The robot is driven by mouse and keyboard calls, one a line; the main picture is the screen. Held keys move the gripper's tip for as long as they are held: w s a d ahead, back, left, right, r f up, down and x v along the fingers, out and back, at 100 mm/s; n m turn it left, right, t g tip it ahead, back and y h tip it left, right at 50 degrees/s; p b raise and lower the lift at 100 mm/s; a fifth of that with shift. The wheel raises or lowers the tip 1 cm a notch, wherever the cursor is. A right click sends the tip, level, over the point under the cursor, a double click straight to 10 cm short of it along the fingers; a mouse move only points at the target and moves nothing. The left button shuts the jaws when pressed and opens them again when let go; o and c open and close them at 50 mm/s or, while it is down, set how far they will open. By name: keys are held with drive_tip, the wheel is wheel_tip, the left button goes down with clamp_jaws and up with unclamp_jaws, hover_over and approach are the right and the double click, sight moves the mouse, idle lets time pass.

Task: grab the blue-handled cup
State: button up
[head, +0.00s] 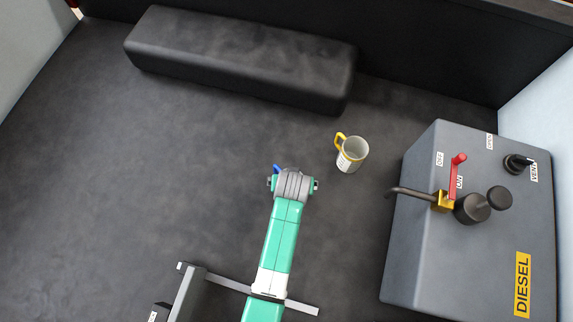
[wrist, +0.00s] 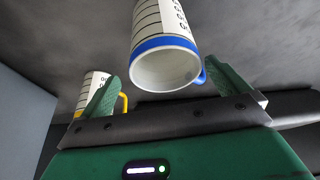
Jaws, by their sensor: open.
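The blue-handled cup (wrist: 165,58) is white with dark lines and a blue rim. In the wrist view its open mouth faces the camera, and its blue handle shows at the right, close to the right finger. My gripper (wrist: 163,72) is open, with the cup between and beyond its fingers; I cannot tell whether they touch it. In the head view only a bit of the blue handle (head: 277,168) shows beside my wrist; my arm hides the rest of the cup and my gripper.
A yellow-handled cup (head: 352,155) stands to the right of my wrist; it also shows behind the left finger (wrist: 95,85). A grey diesel tank (head: 470,250) with a red lever and brass valve stands at right. A long black box (head: 240,58) lies at the back. The left floor is clear.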

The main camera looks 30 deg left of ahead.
drive_tip(key=shift+a+x, duration=0.15)
drive_tip(key=shift+x, duration=1.2)
drive_tip(key=shift+a+x, duration=0.2)
drive_tip(key=shift+x, duration=1.15)
drive_tip(key=c, duration=1.1)
drive_tip(key=shift+r, duration=0.1)
drive_tip(key=shift+o, duration=0.2)
drive_tip(key=s+d+r, duration=0.2)
drive_tip(key=s, duration=0.5)
drive_tip(key=s+d+r, duration=0.2)
drive_tip(key=s+r, duration=0.1)
drive_tip(key=s, duration=0.5)
drive_tip(key=shift+s+b, duration=0.2)
drive_tip(key=shift+b, duration=0.1)
